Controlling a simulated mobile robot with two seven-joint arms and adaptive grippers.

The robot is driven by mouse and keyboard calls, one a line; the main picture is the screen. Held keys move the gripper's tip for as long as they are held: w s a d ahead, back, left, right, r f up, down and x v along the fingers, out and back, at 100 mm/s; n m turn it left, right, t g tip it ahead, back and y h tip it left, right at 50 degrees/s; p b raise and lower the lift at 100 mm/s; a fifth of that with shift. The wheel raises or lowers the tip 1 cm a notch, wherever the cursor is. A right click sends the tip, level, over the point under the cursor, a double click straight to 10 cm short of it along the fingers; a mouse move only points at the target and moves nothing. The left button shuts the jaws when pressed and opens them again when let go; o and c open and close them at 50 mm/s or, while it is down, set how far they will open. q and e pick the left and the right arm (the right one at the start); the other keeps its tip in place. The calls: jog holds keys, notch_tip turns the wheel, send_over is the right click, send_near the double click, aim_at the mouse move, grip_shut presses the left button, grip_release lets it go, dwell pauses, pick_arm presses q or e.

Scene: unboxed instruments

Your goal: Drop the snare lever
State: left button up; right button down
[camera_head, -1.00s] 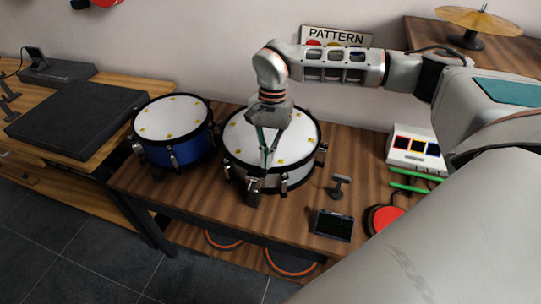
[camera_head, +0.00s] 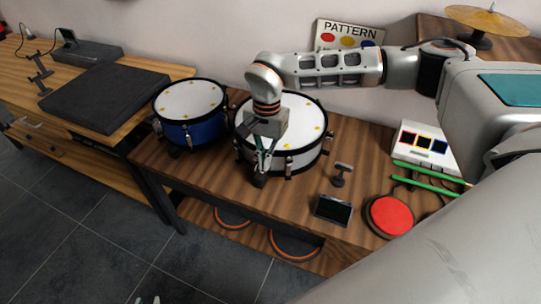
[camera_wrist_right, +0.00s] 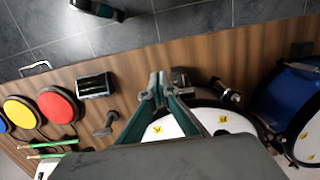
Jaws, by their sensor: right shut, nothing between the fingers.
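The white-sided snare drum (camera_head: 314,155) stands on the wooden table. Its small dark snare lever (camera_head: 259,181) sticks out at the front of the shell. My right gripper (camera_head: 262,170) points down over the drum's front rim, shut and empty, with its tips at the lever. In the right wrist view the tips (camera_wrist_right: 157,88) are close together beside the metal lever fitting (camera_wrist_right: 180,79); whether they touch is unclear. My left gripper (camera_head: 148,300) barely shows at the bottom edge, its two tips apart, away from the drum.
A blue drum (camera_head: 187,133) stands just left of the snare. To the right are a small stand (camera_head: 341,174), a dark-screened device (camera_head: 333,209), a red pad (camera_head: 390,216), green sticks (camera_head: 426,184) and a white box (camera_head: 424,148). A pattern sign (camera_head: 349,34) stands behind.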

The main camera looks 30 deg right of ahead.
pick_arm(q)
jog(key=shift+w+r, duration=0.1)
jog(key=shift+w, duration=0.2)
pick_arm(e)
jog(key=shift+s+a+f, duration=0.25)
jog(key=shift+a+f, duration=0.2)
jog(key=shift+a, duration=0.05)
pick_arm(q)
jog(key=shift+r, duration=0.1)
pick_arm(e)
jog(key=shift+r, duration=0.1)
dwell(0.7)
